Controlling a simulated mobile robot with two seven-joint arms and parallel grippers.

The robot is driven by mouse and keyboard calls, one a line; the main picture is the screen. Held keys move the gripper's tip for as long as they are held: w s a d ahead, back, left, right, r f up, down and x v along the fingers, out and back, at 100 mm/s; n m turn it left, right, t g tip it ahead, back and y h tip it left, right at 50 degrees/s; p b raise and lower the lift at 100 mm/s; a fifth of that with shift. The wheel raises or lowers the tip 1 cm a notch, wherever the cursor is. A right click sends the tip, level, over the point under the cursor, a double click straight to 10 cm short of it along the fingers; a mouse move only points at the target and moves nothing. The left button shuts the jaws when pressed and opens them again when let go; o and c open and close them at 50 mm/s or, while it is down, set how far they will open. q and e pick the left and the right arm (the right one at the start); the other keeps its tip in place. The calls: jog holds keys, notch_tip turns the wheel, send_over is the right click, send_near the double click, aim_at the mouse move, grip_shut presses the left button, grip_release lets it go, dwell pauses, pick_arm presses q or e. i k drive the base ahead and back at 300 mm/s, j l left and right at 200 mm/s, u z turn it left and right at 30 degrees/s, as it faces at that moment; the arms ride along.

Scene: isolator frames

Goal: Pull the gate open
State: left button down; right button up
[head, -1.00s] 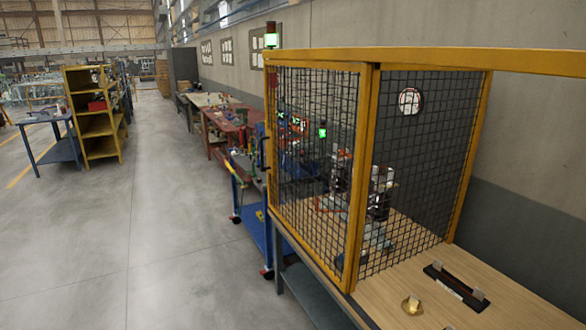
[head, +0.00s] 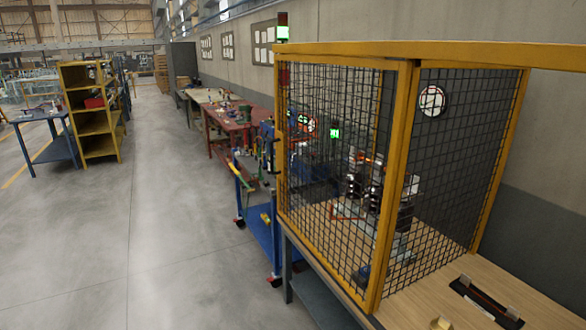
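The gate (head: 335,165) is a black wire-mesh panel in a yellow frame, on the aisle-facing side of a yellow cage. It looks shut, with its far edge at the far post and its near edge at the yellow corner post (head: 397,190). A dark upright handle (head: 273,157) shows at its far edge. Neither of my grippers is in view, and nothing touches the gate.
The cage stands on a wood-topped bench (head: 470,275) holding machinery behind the mesh. A blue cart (head: 262,230) stands just beyond the gate's far edge. Open grey floor (head: 170,230) lies to the left. A yellow shelf (head: 92,110) is farther back.

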aim_at(404, 68)
jog(key=i+j+z, duration=0.1)
jog(key=i+j, duration=0.8)
jog(key=i+j+z, duration=0.15)
jog(key=i+j, duration=0.8)
